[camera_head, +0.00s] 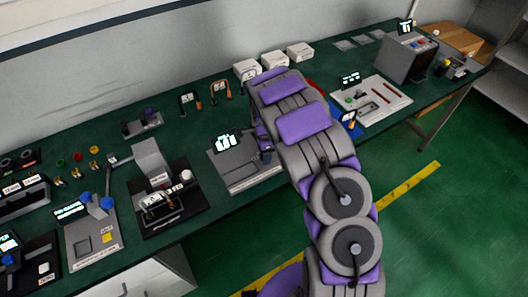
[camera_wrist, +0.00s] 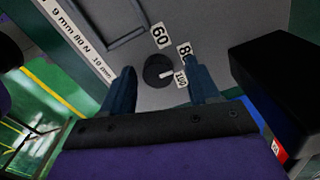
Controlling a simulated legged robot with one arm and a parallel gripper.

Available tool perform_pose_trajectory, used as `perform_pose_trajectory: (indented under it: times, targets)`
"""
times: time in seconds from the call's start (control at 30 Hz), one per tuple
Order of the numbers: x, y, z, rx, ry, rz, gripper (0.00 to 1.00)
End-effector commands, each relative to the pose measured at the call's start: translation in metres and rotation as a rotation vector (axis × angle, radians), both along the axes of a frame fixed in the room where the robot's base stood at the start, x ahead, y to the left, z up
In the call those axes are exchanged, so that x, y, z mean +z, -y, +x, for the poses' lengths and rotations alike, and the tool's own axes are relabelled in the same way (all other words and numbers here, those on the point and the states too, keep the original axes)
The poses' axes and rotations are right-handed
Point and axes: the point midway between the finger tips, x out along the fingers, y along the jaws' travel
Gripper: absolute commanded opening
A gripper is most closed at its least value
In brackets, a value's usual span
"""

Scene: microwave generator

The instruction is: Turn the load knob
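The load knob (camera_wrist: 154,68) is a round black dial with a white pointer mark, set in a grey panel (camera_wrist: 205,28). White labels reading 60, 80 and 100 curve around its upper and right side. My gripper (camera_wrist: 162,73) is open, with one dark blue finger left of the knob and one right of it. The knob shows between the fingertips; I cannot tell whether they touch it. In the head view my arm reaches over the bench beside a grey device with a lit screen (camera_head: 226,142).
A black block (camera_wrist: 275,75) stands close on the right in the wrist view. The green bench (camera_head: 215,205) holds several other devices on both sides of my arm. A grey wall (camera_head: 130,60) runs behind it. Green floor with a yellow line lies in front.

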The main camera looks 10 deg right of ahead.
Motion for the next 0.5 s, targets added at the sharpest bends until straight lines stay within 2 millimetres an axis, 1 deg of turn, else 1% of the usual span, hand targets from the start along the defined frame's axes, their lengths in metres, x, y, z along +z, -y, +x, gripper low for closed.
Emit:
perform_pose_trajectory:
  times: [0.17,0.27,0.37,0.5]
  targets:
    - [0.0,0.0,0.0,0.0,-0.001,0.0,0.6]
    - [0.003,0.0,0.0,0.0,0.0,0.0,0.6]
    - [0.014,0.0,0.0,0.0,0.002,-0.001,0.6]
    - [0.042,0.0,0.001,0.001,0.005,-0.002,0.6]
